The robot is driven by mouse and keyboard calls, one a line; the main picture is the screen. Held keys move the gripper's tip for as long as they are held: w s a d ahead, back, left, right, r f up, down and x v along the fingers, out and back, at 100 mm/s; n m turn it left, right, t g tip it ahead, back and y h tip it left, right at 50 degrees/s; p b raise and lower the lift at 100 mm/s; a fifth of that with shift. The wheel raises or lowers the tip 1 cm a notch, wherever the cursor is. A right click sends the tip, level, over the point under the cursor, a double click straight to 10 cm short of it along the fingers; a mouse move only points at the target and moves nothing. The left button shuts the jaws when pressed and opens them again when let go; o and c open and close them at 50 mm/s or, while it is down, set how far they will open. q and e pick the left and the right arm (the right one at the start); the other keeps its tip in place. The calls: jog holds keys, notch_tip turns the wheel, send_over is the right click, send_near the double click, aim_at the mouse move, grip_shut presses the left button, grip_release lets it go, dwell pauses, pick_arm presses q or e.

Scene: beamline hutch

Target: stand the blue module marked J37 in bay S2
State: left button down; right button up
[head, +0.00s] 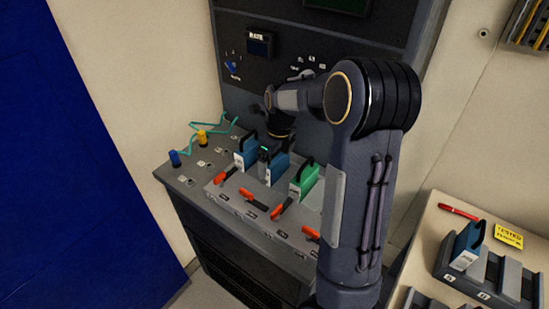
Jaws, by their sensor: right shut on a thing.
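My right gripper (268,153) reaches down from the arm and is shut on a blue module (277,168), the middle one of three in the row of bays on the console (212,189). This module stands roughly upright at its bay; I cannot tell whether it is fully seated. Its marking is too small to read, and so are the bay labels. Another blue module (246,151) with a black handle stands to its left, and a green module (303,180) to its right. My forearm hides the right end of the row. My left gripper is not in view.
Red-handled levers (249,195) line the front of the bays. Blue (175,158) and yellow (202,138) plugs with a teal cable stand at the left. On the right bench, a rack (510,284) holds another blue module (466,245), near a yellow tag (508,236) and red pen (458,211).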

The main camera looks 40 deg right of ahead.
jog(key=shift+f, duration=0.1)
jog(key=o, duration=0.8)
jog(key=r, duration=0.5)
jog(key=s+r, duration=0.1)
jog(key=r, duration=0.1)
jog(key=shift+d+r, duration=0.15)
jog(key=shift+r, duration=0.2)
